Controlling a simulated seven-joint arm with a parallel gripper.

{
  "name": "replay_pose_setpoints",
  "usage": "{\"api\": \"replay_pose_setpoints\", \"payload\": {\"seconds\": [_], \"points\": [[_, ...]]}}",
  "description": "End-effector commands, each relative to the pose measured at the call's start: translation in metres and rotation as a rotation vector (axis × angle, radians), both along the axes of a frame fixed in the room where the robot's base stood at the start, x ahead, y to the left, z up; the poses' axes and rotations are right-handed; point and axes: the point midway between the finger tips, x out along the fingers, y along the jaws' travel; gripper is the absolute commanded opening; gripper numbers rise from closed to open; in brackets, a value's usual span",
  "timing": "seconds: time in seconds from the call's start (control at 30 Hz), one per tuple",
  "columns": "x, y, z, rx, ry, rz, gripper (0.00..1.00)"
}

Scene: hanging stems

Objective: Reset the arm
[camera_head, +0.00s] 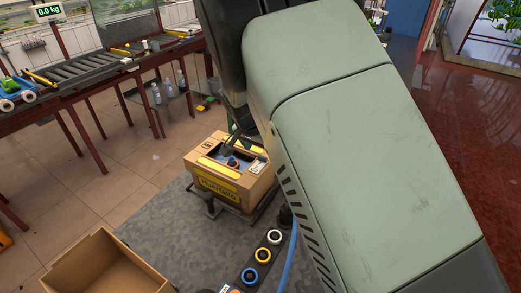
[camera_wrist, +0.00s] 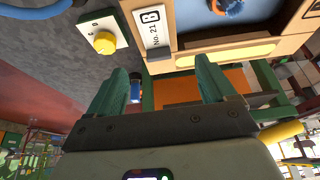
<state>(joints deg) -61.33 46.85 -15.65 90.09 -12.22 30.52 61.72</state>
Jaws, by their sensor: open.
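My gripper (camera_wrist: 172,80) shows in the wrist view as two green fingers, wide apart, with nothing held between them. The box also fills the top of the wrist view (camera_wrist: 205,35), beyond the fingertips, with a white "B No. 21" label. A small orange thing (camera_head: 233,162) lies in its blue interior. In the head view my arm hides much of the area around the gripper.
An open empty cardboard box (camera_head: 105,265) stands at the lower left. A roller table (camera_head: 90,65) with a scale display stands at the back left. Tiled floor is clear between.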

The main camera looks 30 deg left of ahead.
Motion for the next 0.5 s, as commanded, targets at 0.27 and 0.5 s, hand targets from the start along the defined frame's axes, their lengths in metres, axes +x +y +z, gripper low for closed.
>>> {"api": "replay_pose_setpoints", "payload": {"seconds": [0.27,0.5], "points": [[0.0,0.0,0.0019,0.0,0.0,0.0,0.83],[0.0002,0.0002,0.0067,0.001,-0.001,0.0,0.83]]}}
